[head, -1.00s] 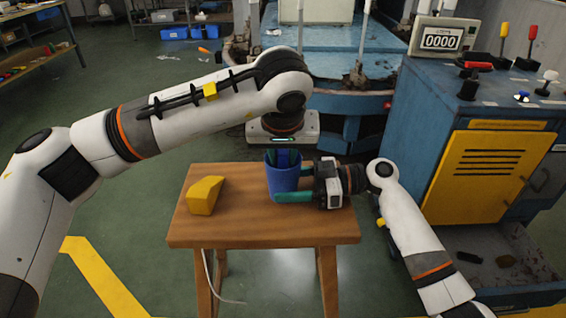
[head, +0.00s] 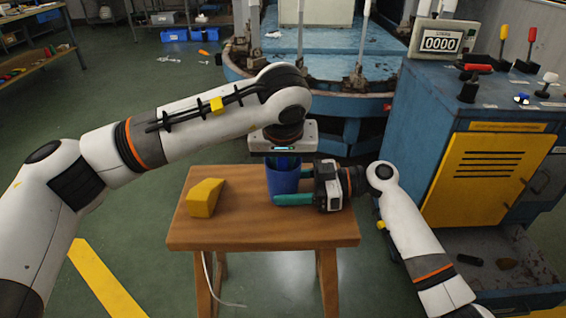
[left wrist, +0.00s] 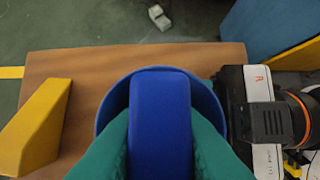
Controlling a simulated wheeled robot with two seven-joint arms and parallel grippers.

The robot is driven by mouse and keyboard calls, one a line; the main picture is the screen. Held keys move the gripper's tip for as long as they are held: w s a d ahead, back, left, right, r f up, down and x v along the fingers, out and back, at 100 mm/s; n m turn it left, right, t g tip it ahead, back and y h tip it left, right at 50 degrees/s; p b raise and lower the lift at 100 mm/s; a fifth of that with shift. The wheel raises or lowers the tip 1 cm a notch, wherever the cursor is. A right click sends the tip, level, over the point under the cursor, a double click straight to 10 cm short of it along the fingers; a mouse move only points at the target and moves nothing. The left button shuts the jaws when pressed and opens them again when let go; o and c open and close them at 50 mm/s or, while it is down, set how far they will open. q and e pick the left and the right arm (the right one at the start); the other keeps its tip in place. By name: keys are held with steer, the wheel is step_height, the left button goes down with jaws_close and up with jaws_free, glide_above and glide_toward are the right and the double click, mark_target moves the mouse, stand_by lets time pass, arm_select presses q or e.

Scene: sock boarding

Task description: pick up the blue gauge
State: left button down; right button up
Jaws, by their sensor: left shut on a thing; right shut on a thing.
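The blue gauge (left wrist: 160,120) is a flat blue block with a rounded end, standing in the blue cup (head: 283,181). The left wrist view shows the cup's rim (left wrist: 104,112) around it. My left gripper (head: 284,158) points down over the cup, its teal fingers shut on the gauge from both sides. The gauge's lower end is hidden inside the cup. My right gripper (head: 296,188) comes in from the right and is shut on the cup, with one teal finger along its near side. The cup stands upright on the wooden stool.
A yellow wedge-shaped block (head: 205,197) lies on the wooden stool (head: 240,228), left of the cup. The stool's front is clear. A blue cabinet (head: 420,130) with a yellow door (head: 488,165) stands to the right. A blue machine (head: 340,75) is behind.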

arm_select(q)
step_height(320, 180, up, 18)
steer(key=shift+f, duration=0.25)
arm_select(e)
steer(key=o, duration=0.8)
steer(key=shift+o, duration=0.2)
